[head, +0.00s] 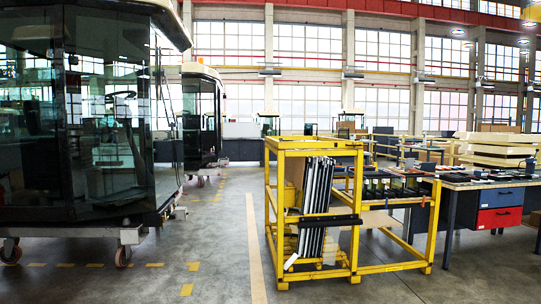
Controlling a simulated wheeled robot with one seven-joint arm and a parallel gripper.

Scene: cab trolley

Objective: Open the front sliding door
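A large dark-glazed cab (75,110) fills the left of the head view, standing on a wheeled trolley (75,234). Its tall tinted glass panels face me, and a steering wheel shows dimly inside. I cannot tell which panel is the front sliding door, or whether it is open or shut; no handle is clear. A second cab (201,115) stands farther back, with its side glass visible. My gripper is not in view.
A yellow rack (437,225) holding dark upright panels (317,195) stands right of centre. A workbench with blue and red drawers (499,218) is at the right. Open grey floor with a pale painted line (254,240) lies between cab and rack.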

